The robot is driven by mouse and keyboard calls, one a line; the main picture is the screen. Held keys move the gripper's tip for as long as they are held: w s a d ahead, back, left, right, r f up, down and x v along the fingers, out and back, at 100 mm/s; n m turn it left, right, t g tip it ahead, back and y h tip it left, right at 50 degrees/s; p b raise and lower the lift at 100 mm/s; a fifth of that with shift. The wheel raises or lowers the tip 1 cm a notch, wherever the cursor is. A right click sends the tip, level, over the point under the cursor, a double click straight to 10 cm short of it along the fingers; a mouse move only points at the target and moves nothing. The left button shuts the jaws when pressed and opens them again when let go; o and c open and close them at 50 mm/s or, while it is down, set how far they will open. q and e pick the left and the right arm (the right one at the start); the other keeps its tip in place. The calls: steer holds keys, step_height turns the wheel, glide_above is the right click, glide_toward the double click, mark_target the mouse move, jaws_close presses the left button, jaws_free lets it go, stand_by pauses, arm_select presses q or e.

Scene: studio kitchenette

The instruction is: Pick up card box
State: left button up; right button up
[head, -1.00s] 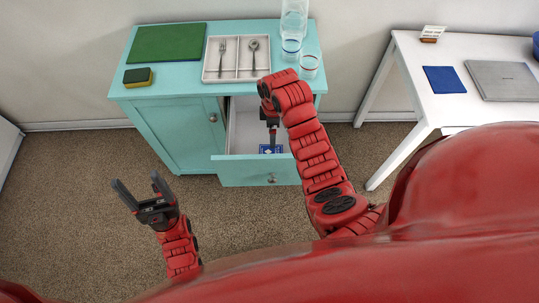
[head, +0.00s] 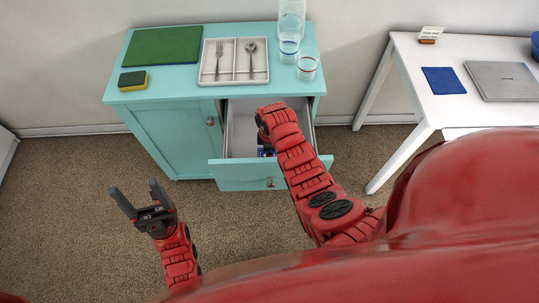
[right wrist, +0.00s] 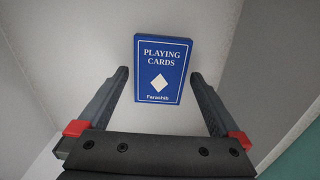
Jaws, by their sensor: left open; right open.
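The card box (right wrist: 162,70) is blue with white "PLAYING CARDS" lettering and a white diamond. It lies on the white floor of the open drawer (head: 238,135). In the head view only a small blue part of it (head: 262,152) shows beside my right arm. My right gripper (right wrist: 160,78) is open in the right wrist view, its fingers on either side of the box, with gaps and not gripping it. In the head view the right fingers are mostly hidden behind the arm. My left gripper (head: 137,197) is open and empty above the carpet at left.
The teal cabinet (head: 165,140) holds the drawer. On its top are a green board (head: 163,45), a sponge (head: 133,80), a cutlery tray (head: 234,77) and glasses (head: 307,68). A white desk (head: 415,95) stands at right. The drawer walls surround my right gripper closely.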

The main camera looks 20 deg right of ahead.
steer(key=shift+f, duration=0.4)
steer(key=c, duration=1.2)
steer(key=shift+c, duration=0.2)
steer(key=shift+r, duration=0.15)
